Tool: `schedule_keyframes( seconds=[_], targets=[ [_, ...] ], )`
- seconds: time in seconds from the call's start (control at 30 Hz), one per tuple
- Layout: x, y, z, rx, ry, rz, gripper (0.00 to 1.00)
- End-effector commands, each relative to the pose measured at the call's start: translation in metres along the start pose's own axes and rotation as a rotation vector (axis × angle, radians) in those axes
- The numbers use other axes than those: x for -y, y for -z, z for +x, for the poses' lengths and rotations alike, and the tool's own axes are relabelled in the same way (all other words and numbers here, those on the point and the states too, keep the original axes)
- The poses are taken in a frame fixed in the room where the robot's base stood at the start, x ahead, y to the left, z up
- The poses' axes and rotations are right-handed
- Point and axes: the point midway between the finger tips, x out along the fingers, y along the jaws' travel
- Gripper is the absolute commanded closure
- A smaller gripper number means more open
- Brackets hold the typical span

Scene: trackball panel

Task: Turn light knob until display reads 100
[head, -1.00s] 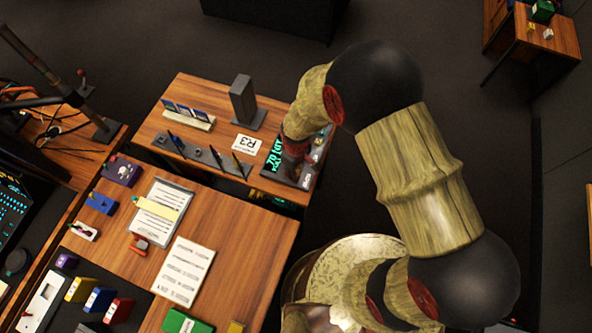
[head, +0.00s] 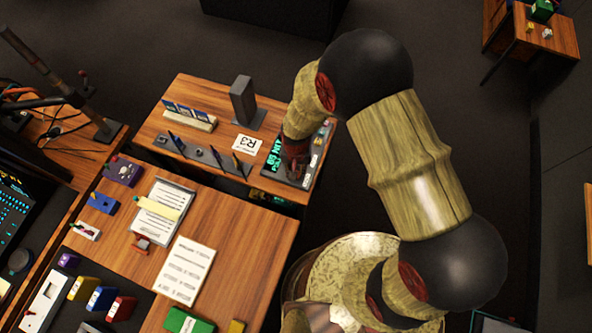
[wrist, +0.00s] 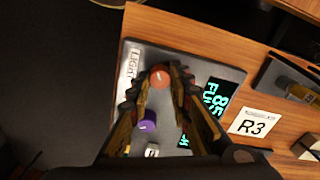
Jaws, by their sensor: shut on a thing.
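The dark control panel (wrist: 185,55), with a pale strip lettered LIGHT, lies on the wooden table. Its orange-red knob (wrist: 160,75) sits between the fingertips of my gripper (wrist: 160,84) in the wrist view. The gripper is shut on this knob. The cyan display (wrist: 214,97) appears to read 85, with partly hidden letters below. In the head view my gripper (head: 296,148) comes down over the panel (head: 302,180) and hides the knob. The display (head: 272,157) shows there on the panel's left side.
A purple knob (wrist: 148,122) lies between the fingers, nearer the palm. A card marked R3 (head: 247,144), a grey upright block (head: 242,102) and a pen rack (head: 208,155) share the table. Dark floor lies right of the table.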

Motion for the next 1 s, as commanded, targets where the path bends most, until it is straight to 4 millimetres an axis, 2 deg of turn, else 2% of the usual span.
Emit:
schedule_keyframes(
  seconds=[0.6, 1.0],
  targets=[
    [0.0006, 0.0013, -0.001, -0.002, 0.002, 0.539, 1.0],
    [0.0006, 0.0013, -0.0008, -0.002, 0.003, 0.709, 1.0]
  ],
)
